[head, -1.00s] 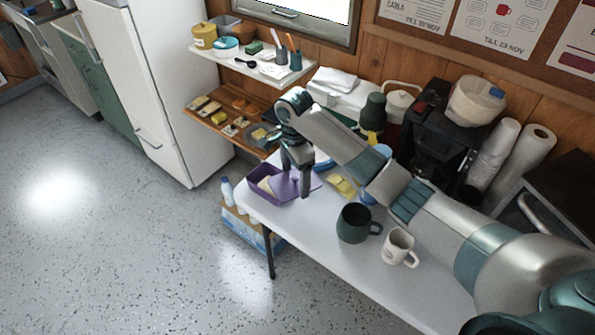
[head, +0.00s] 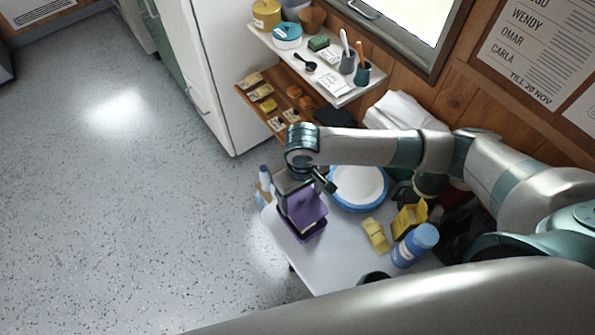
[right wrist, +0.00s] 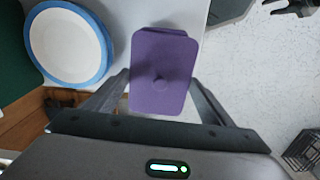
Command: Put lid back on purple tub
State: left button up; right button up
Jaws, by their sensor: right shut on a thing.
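The purple lid (head: 308,211) is a rounded rectangle with a small knob. My right gripper (head: 302,194) is shut on it, with a finger at each side, as the right wrist view shows the lid (right wrist: 158,95) between the fingers. The dark purple tub (head: 315,238) stands at the table's left end, directly under the lid; only its front rim and wall show. The lid hides the tub's inside. I cannot tell whether the lid touches the rim all round.
A stack of blue-rimmed plates (head: 358,187) stands close to the right of the tub. Yellow sponges (head: 375,236), a yellow box (head: 409,219) and a blue bottle (head: 416,245) are further right. A shelf (head: 315,69) hangs behind. Open floor lies left.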

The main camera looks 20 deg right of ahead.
aim_at(301, 205)
jog(key=shift+s+r+n, duration=0.1)
jog(key=shift+s+n, duration=0.15)
jog(key=shift+n, duration=0.15)
pick_arm(q)
jog(key=shift+s+a, duration=0.3)
jog(key=shift+s, duration=0.05)
pick_arm(e)
jog(key=shift+f+b, duration=0.65)
jog(key=shift+b, duration=0.2)
notch_tip(301, 205, down, 3)
jog(key=b, duration=0.4)
pick_arm(q)
jog(key=shift+w+d+f, duration=0.15)
jog(key=shift+f, duration=1.3)
jog(key=shift+w+d+f, duration=0.15)
jog(key=shift+f, duration=1.3)
pick_arm(e)
jog(key=shift+f, duration=1)
pick_arm(q)
jog(key=shift+r+p, duration=0.9)
jog(key=shift+r, duration=0.15)
